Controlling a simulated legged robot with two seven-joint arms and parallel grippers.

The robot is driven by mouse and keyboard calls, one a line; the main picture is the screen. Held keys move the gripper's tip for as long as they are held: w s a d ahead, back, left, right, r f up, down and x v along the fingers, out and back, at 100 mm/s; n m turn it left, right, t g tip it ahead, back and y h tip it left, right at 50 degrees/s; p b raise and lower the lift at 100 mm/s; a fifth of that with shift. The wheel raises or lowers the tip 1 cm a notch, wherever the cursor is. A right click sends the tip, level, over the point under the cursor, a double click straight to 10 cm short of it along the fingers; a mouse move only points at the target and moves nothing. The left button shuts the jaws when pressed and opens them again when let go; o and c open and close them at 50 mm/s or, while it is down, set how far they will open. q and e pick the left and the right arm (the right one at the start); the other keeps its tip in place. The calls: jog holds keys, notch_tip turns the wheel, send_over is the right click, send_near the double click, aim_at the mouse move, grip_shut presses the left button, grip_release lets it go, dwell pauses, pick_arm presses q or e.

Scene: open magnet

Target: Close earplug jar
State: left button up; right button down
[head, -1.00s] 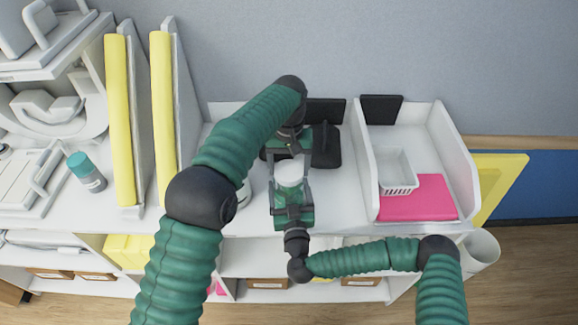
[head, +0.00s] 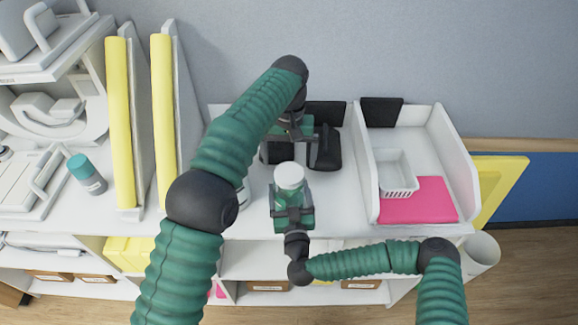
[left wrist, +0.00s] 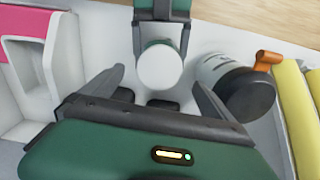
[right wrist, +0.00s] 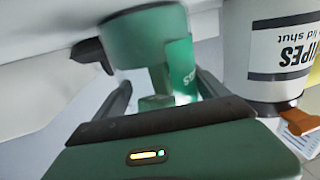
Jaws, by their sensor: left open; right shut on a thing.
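From these angles I cannot tell whether the lid is fully seated. My right gripper (head: 293,212) is shut on the jar from the front. My left gripper (head: 292,148) is open and empty, behind the jar and apart from it. In the left wrist view its spread fingers (left wrist: 157,92) lie on either side below the lid.
A wipes canister (right wrist: 285,45) stands close beside the jar, mostly behind my left arm in the head view. A black stand (head: 325,150) is behind. A white tray (head: 455,170) with a pink pad (head: 420,200) is right; yellow binders (head: 163,120) are left.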

pick_arm(q)
jog(key=shift+r, duration=1.25)
jog(key=shift+w, duration=0.1)
pick_arm(e)
grip_release()
pick_arm(q)
jog(key=shift+r, duration=0.2)
pick_arm(e)
jog(key=shift+s+d, duration=0.1)
jog(key=shift+s, duration=0.2)
pick_arm(q)
notch_tip(320, 180, up, 6)
jog(key=p, duration=0.6)
jog(key=shift+f, duration=0.25)
pick_arm(e)
jog(key=s+d, duration=0.2)
jog(key=s, duration=1.4)
jog(key=shift+w+f, duration=0.1)
jog(key=shift+w, duration=0.05)
